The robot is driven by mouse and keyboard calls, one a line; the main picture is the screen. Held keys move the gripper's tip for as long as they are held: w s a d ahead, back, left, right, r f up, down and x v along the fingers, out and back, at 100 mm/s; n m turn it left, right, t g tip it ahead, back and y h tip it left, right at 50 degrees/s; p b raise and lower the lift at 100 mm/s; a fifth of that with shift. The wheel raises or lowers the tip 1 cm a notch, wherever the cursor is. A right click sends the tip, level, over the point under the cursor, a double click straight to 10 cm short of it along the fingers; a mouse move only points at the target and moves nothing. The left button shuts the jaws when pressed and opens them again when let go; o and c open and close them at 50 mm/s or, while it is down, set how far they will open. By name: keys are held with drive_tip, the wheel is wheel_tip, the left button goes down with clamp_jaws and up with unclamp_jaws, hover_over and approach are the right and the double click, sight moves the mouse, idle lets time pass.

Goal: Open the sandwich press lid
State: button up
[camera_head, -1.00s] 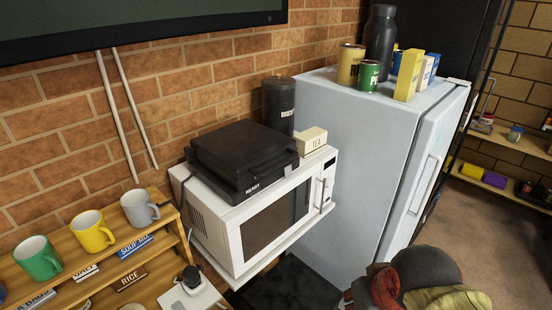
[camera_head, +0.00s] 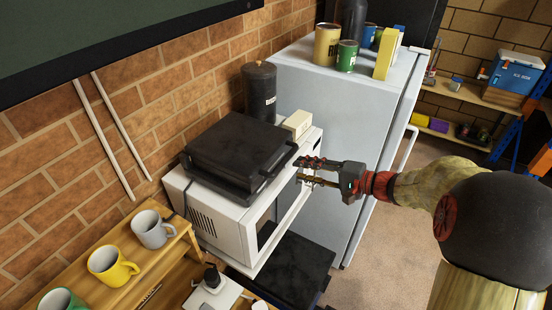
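The black sandwich press (camera_head: 236,150) sits on top of the white microwave (camera_head: 224,219), with its lid down. Its handle bar (camera_head: 277,165) runs along the front edge, facing right in the picture. My gripper (camera_head: 306,171) is just right of the press, in front of the microwave's upper front edge. Its two fingers are spread and point left toward the press's handle side. Nothing shows between them, and they appear apart from the press. My arm reaches in from the right.
A dark canister (camera_head: 259,91) and a cream tea box (camera_head: 297,124) stand behind the press. The fridge (camera_head: 324,110) with cans and boxes on top stands behind my gripper. Mugs (camera_head: 153,229) stand on a wooden shelf at lower left. A black surface (camera_head: 285,272) lies below the microwave.

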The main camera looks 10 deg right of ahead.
sight(286, 163)
drive_tip(key=shift+n, duration=0.5)
drive_tip(key=shift+r+p+x, duration=0.15)
drive_tip(key=shift+r+x, duration=0.05)
drive_tip(key=shift+x, duration=1.05)
drive_tip(key=shift+r+p+x, duration=0.15)
drive_tip(key=shift+r+x, duration=0.05)
drive_tip(key=shift+x, duration=1.05)
drive_tip(key=shift+r+p+x, duration=0.15)
drive_tip(key=shift+r+x, duration=0.05)
drive_tip(key=shift+x, duration=1.05)
drive_tip(key=shift+c, duration=0.4)
clamp_jaws()
